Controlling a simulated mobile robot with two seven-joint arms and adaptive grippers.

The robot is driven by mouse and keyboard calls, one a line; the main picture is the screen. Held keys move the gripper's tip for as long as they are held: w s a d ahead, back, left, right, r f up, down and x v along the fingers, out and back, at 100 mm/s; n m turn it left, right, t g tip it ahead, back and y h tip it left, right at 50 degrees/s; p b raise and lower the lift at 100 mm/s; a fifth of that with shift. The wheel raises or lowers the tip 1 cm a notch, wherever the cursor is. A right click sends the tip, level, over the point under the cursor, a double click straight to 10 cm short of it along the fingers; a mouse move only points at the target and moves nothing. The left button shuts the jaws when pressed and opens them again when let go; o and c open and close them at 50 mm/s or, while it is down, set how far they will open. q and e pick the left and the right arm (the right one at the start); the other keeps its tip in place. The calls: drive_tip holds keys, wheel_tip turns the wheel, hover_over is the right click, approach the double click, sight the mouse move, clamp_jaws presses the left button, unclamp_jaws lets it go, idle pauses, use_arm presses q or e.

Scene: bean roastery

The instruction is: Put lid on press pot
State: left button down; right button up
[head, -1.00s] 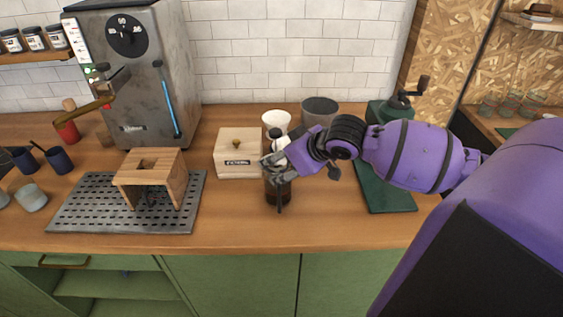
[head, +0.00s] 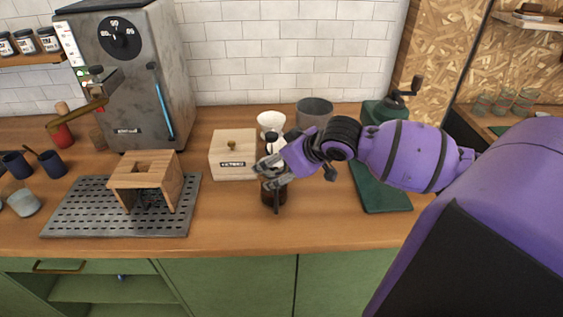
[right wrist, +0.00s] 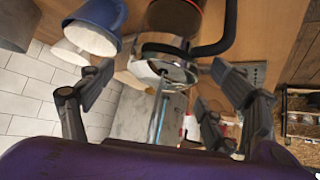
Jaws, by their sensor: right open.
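The press pot (head: 273,195) stands upright on the wooden counter, with a dark body. In the right wrist view the pot (right wrist: 176,14) shows at the top with its black handle (right wrist: 218,38). A shiny chrome lid (right wrist: 165,58) shows at the pot's mouth; I cannot tell whether it is fully seated. In the head view a dark knob and pale top (head: 272,141) show just above my fingers. My right gripper (head: 266,174) is open at the pot's top, its fingers (right wrist: 160,80) spread to either side of the lid. My left gripper is out of view.
A wooden box (head: 233,160) stands left of the pot, with a white dripper (head: 270,122) and a grey canister (head: 314,112) behind. A green mat (head: 380,190) lies to the right. A wooden stand (head: 148,175) on a perforated tray (head: 70,220) is farther left. The counter's front is clear.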

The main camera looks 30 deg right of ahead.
drive_tip(key=v, duration=1.2)
drive_tip(key=shift+f, duration=0.1)
drive_tip(key=s+f, duration=0.3)
drive_tip(key=f, duration=0.2)
drive_tip(key=s+f+m+g+h, duration=0.1)
drive_tip(key=s+f, duration=0.3)
drive_tip(key=f, duration=0.1)
drive_tip(key=s+f+g, duration=0.1)
drive_tip(key=s+f, duration=0.2)
drive_tip(key=f, duration=0.3)
drive_tip(key=shift+s+d+f+h, duration=0.1)
drive_tip(key=shift+s+d+h, duration=0.25)
drive_tip(key=shift+s+h, duration=0.05)
drive_tip(key=s+a+f+m+g, duration=0.2)
drive_tip(key=s+a+f+g, duration=0.2)
drive_tip(key=s+a+f, duration=0.75)
drive_tip(key=w+a+f+t, duration=0.2)
drive_tip(key=a+f+t, duration=0.1)
drive_tip(key=f, duration=0.2)
drive_tip(key=w+a+f+t, duration=0.2)
drive_tip(key=a+f+t, duration=0.1)
drive_tip(key=f, duration=0.3)
drive_tip(key=shift+f, duration=0.2)
